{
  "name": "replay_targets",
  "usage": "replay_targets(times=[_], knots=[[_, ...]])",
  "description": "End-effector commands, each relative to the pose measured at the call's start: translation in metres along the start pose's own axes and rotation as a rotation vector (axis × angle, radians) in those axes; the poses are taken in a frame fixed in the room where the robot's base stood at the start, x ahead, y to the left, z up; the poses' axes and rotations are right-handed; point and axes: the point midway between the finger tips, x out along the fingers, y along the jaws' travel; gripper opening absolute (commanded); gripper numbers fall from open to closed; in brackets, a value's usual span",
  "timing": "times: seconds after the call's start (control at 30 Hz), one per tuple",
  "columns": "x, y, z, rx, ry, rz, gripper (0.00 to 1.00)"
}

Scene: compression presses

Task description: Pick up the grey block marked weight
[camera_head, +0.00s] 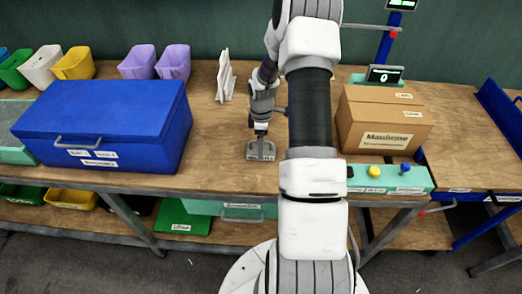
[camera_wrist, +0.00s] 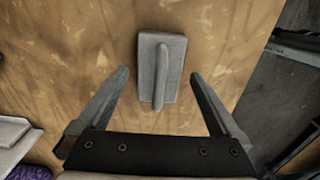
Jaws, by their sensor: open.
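The grey block (camera_head: 261,152) stands on the wooden bench near its front edge, in the middle of the head view. In the wrist view the block (camera_wrist: 146,82) is a flat light-grey base with a bar-like handle along its top. Any writing on it is too small to read. My gripper (camera_head: 261,130) points down just above and behind the block in the head view. In the wrist view its two fingers are spread apart, one to each side of the block's near end, with nothing held between them.
A blue lidded box (camera_head: 110,118) stands left of the block and a cardboard box (camera_head: 384,118) right of it. A green panel with yellow and blue knobs (camera_head: 390,179) lies at the front right. Colored bins (camera_head: 174,62) line the back left. Bench around the block is clear.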

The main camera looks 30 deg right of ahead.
Motion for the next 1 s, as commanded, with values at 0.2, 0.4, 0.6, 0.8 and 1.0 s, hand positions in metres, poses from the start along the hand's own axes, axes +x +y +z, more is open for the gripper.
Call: replay_targets(times=[0.2,0.4,0.6,0.8,1.0], knots=[[0.026,0.000,-0.002,-0.001,-0.001,-0.001,1.00],[0.029,0.001,-0.002,-0.001,0.000,0.002,1.00],[0.029,0.001,-0.002,-0.001,0.000,0.001,0.80],[0.029,0.001,-0.002,0.000,0.000,0.001,0.44],[0.029,0.001,-0.002,0.000,0.000,0.001,0.08]])
